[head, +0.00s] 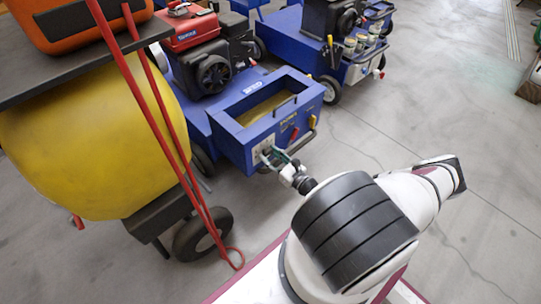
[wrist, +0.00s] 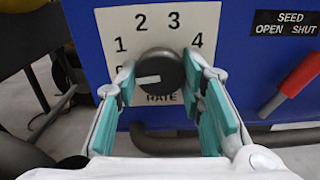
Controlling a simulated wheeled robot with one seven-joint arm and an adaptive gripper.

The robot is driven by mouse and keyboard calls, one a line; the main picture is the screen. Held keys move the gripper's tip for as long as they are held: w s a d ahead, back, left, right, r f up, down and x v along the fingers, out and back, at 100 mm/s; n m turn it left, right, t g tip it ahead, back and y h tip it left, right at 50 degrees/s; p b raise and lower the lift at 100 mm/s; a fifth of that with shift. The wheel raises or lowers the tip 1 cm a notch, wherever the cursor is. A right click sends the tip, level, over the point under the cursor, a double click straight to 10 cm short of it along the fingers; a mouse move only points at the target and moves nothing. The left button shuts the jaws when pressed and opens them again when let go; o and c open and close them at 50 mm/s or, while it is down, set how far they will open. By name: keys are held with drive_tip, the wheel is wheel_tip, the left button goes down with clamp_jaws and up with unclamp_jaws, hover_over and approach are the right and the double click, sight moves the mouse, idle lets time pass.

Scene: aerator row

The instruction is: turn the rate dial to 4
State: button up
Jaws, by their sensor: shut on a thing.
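The rate dial (wrist: 165,68) is a round dark knob on a white plate (wrist: 205,17) with the numbers 1, 2, 3 and 4 around it and RATE below. A white pointer bar on the knob points left, slightly downward, below the 1, toward a mark partly hidden by my left finger. My gripper (wrist: 159,78) has its teal-padded fingers on both sides of the knob and is shut on it. In the head view my gripper (head: 277,160) reaches the front of the blue hopper machine (head: 232,145), where the dial is mostly hidden.
A red seed lever (wrist: 300,82) under a SEED OPEN SHUT label stands right of the dial. A yellow drum (head: 85,140) and red handles (head: 150,80) stand close on the left. Other blue machines (head: 295,35) stand behind.

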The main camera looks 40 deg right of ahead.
drive_tip(key=m+p, duration=0.1)
drive_tip(key=m, duration=0.2)
drive_tip(key=shift+m, duration=0.4)
drive_tip(key=m, duration=0.3)
drive_tip(key=shift+m+p, duration=0.3)
drive_tip(key=shift+p, duration=0.05)
drive_tip(key=m, duration=0.3)
drive_tip(key=shift+m, duration=0.3)
drive_tip(key=m+b, duration=0.1)
drive_tip(key=m, duration=0.3)
drive_tip(key=shift+m, duration=0.3)
drive_tip(key=m+b, duration=0.1)
drive_tip(key=m, duration=0.3)
drive_tip(key=shift+m, duration=0.3)
drive_tip(key=m+b, duration=0.1)
drive_tip(key=m, duration=0.2)
drive_tip(key=shift+r+m, duration=0.1)
drive_tip(key=shift+m, duration=0.2)
drive_tip(key=m+b, duration=0.1)
drive_tip(key=m, duration=0.2)
drive_tip(key=shift+m, duration=0.3)
drive_tip(key=shift+m+b, duration=0.35)
drive_tip(key=shift+m, duration=1.45)
